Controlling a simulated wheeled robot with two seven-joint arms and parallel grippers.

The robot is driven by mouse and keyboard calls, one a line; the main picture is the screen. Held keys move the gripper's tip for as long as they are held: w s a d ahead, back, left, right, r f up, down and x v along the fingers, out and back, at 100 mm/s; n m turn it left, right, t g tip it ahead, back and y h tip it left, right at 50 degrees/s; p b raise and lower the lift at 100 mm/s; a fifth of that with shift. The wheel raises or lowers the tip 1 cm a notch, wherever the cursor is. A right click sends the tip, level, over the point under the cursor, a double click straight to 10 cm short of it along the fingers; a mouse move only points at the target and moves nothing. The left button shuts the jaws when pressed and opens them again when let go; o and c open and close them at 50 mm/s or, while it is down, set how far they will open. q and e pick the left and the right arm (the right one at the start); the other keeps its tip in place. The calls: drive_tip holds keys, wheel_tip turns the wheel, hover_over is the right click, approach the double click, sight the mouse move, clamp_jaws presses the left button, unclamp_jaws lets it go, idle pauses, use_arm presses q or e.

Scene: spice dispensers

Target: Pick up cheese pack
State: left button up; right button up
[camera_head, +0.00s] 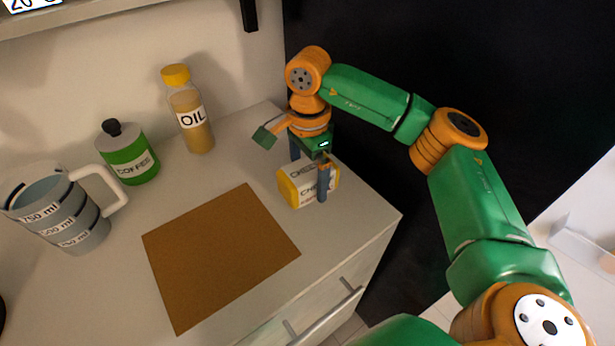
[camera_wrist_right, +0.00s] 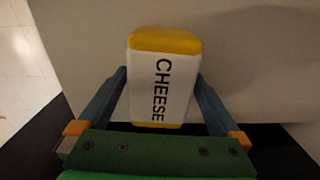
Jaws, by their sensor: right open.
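The cheese pack (camera_head: 297,190) is a white block with yellow ends and black "CHEESE" lettering. It rests on the counter near its right end. My right gripper (camera_head: 309,178) points down over it from above, with one finger on the near side and one on the far side. In the right wrist view, the cheese pack (camera_wrist_right: 162,82) lies between the two fingers of the gripper (camera_wrist_right: 162,88). My left gripper is not in view.
A brown board (camera_head: 220,255) lies on the counter (camera_head: 335,240) left of the pack. An oil bottle (camera_head: 190,112), a green coffee jar (camera_head: 129,153) and a measuring jug (camera_head: 62,212) stand further left. The counter's right edge is close to the pack.

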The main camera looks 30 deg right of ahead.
drive_tip(key=shift+f, duration=0.35)
drive_tip(key=c, duration=1.5)
